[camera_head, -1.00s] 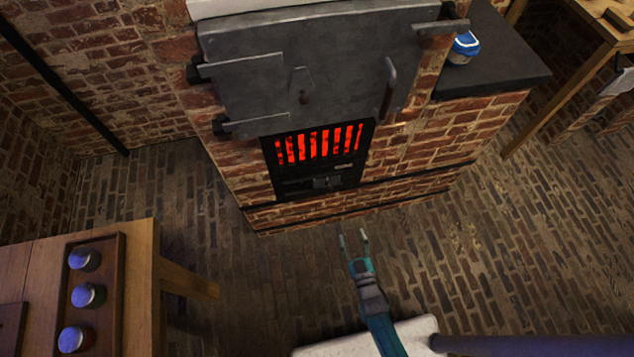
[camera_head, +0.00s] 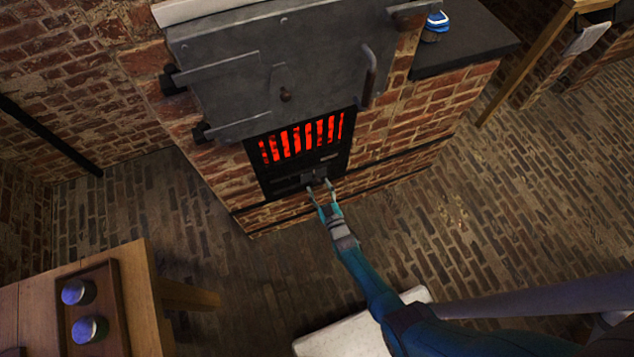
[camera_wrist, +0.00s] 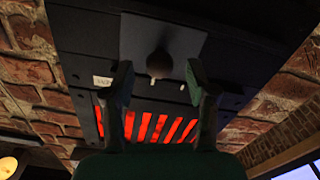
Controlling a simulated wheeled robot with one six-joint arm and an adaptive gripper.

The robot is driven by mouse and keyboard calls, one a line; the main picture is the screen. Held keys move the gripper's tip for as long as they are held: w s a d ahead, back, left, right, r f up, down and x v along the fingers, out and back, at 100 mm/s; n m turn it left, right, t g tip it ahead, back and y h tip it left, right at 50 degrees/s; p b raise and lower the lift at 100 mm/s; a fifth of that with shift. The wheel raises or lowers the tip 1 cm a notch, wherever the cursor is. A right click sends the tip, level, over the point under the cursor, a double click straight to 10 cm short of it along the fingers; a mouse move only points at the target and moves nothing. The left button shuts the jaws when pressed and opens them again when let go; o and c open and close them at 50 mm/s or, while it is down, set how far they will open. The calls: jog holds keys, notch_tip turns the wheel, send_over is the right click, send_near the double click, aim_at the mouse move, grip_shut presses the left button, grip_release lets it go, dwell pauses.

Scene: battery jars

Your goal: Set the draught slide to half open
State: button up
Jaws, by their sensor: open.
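The draught slide (camera_head: 313,174) is a small dark plate in the black iron frame under the glowing grate. In the wrist view the slide (camera_wrist: 180,37) shows as a grey plate with a round knob (camera_wrist: 158,62). My gripper (camera_head: 319,185) is open and empty, just in front of the slide. In the wrist view the fingertips of my gripper (camera_wrist: 158,70) stand on either side of the knob, with a gap to each side. Whether they reach the knob's depth I cannot tell. Small pale marks (camera_wrist: 102,81) sit on the frame between slide and grate.
The red grate (camera_head: 303,137) glows above the slide. A heavy iron door (camera_head: 235,75) with a handle hangs over it. A wooden table (camera_head: 140,290) with a tray of jars (camera_head: 89,329) stands at the lower left. The brick floor (camera_head: 480,220) at right is clear.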

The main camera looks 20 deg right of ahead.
jog(key=shift+w, duration=1.25)
grip_shut()
